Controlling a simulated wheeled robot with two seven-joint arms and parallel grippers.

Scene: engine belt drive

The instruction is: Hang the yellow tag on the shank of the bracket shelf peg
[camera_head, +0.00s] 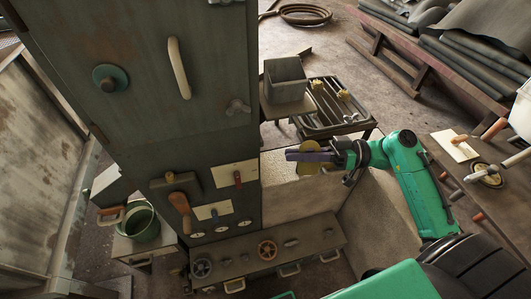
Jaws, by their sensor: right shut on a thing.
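My right gripper (300,155) reaches in from the right, with its dark purple fingers pointing left. It is shut on the yellow tag (309,169), a flat round-looking piece that shows above and below the fingers. The tag is held in the air in front of a pale speckled panel, right of the tall dark cabinet. The fingers hide the middle of the tag, so its hole cannot be made out. I cannot pick out the bracket shelf peg or its shank with certainty. My left gripper is not in view.
A grey open bin (285,76) stands on a small shelf behind the tag. A dark tray (335,106) with yellow-ended parts lies right of it. The tall cabinet (190,80) carries knobs and handles. A bench with valves (268,250) stands below. A green bucket (139,222) is at left.

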